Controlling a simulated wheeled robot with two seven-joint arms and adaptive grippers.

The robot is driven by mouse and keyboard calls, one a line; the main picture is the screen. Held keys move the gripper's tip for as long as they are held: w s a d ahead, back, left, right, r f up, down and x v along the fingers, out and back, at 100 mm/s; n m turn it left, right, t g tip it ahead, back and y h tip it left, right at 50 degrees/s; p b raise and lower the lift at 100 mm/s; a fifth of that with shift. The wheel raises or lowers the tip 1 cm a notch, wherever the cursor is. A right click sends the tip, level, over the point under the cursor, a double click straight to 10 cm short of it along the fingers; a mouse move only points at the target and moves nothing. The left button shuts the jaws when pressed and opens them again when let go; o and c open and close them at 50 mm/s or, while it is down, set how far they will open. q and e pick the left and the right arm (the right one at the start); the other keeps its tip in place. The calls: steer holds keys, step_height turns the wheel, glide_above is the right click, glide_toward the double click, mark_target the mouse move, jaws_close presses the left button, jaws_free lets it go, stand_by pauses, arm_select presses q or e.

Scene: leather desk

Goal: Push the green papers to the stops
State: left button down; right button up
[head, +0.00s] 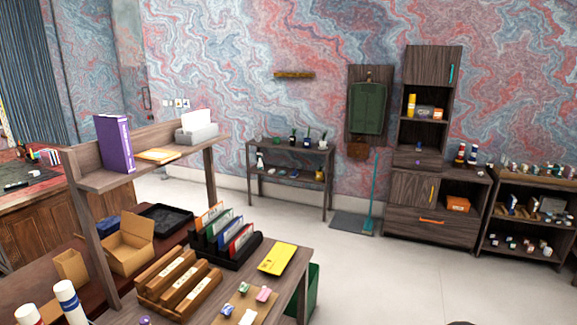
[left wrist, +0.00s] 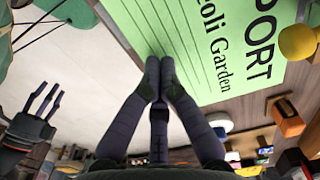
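In the head view the green papers (head: 222,229) stand in a black sorter (head: 248,249) on the desk, between orange and blue ones. In the left wrist view a large green sheet (left wrist: 205,30) with black lettering, "PORT" and "oli Garden", lies close behind my left gripper (left wrist: 160,68). Its dark fingers are drawn together at the tips, with nothing visible between them. I cannot tell whether they touch the sheet. A dark fingered gripper, apparently my right one (left wrist: 46,98), shows at the left with its fingers apart and empty. Neither gripper is clearly visible in the head view.
A wooden sorter (head: 178,284) and a yellow booklet (head: 277,259) lie near the black sorter. A raised shelf (head: 145,172) with a purple binder (head: 115,144) stands at the left. A green bin (head: 311,292) is beside the desk. Open floor (head: 385,275) lies to the right.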

arm_select(q)
steer(key=shift+f+b, duration=0.35)
steer(key=shift+f, duration=0.15)
stand_by(0.4)
steer(key=shift+r+p, duration=0.5)
steer(key=shift+r, duration=0.15)
steer(key=shift+d, duration=0.15)
steer(key=shift+s+d+b, duration=0.15)
steer(key=shift+s+d, duration=0.2)
steer(key=shift+d, duration=0.4)
steer(key=shift+s+d+b, duration=0.15)
steer(key=shift+s+d, duration=0.15)
steer(key=shift+d, duration=0.4)
steer(key=shift+s+d+b, duration=0.15)
steer(key=shift+s+d, duration=0.2)
steer(key=shift+d, duration=0.4)
steer(key=shift+f+b, duration=1.1)
steer(key=shift+f, duration=0.25)
steer(key=shift+w+a+p, duration=0.15)
steer(key=shift+w+a, duration=0.2)
steer(key=shift+a, duration=0.5)
steer(key=shift+w+a+p, duration=0.15)
steer(key=shift+w+a, duration=0.2)
steer(key=shift+a, duration=0.45)
steer(key=shift+s+d+r, duration=0.1)
steer(key=shift+s+d, duration=0.2)
steer(key=shift+d, duration=0.4)
